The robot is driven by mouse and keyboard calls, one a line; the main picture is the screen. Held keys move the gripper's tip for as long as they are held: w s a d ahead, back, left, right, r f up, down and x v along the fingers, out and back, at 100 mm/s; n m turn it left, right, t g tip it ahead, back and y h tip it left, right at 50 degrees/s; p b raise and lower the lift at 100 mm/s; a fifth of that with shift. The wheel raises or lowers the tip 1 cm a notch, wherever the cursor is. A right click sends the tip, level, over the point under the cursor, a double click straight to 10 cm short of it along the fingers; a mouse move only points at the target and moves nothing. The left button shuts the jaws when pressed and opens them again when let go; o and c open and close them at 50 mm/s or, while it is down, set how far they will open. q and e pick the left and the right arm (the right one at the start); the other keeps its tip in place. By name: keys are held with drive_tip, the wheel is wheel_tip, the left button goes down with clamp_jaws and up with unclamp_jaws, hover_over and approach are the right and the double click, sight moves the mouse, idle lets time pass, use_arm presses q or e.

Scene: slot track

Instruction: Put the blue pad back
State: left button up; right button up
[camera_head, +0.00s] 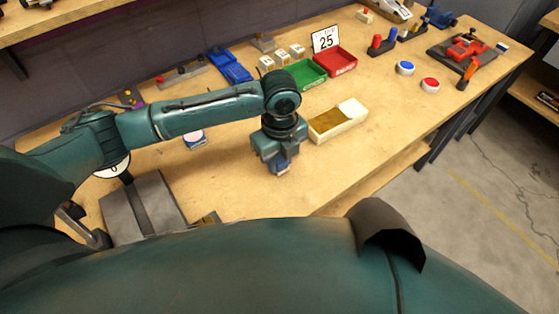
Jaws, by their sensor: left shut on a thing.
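My left gripper (278,153) points down over the front part of the workbench, left of the cream open box (343,123). It is shut on a small blue thing with a pale underside, which looks like the blue pad (283,168). The fingers hide most of it, and I cannot tell whether it touches the bench. The cream box has a brown floor at its left and a pale part at its right end. My right gripper is not in view.
A green bin (305,74), a red bin (336,62) and a "25" card (325,39) stand behind. Blue (405,67) and red (430,84) round pieces lie right. The bench right of the cream box is clear.

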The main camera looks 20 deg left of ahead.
sight(280, 159)
use_arm(q)
drive_tip(key=shift+f, duration=0.65)
drive_tip(key=shift+f, duration=0.15)
drive_tip(key=o, duration=0.9)
wheel_tip(280, 159, up, 12)
drive_tip(key=shift+r, duration=0.2)
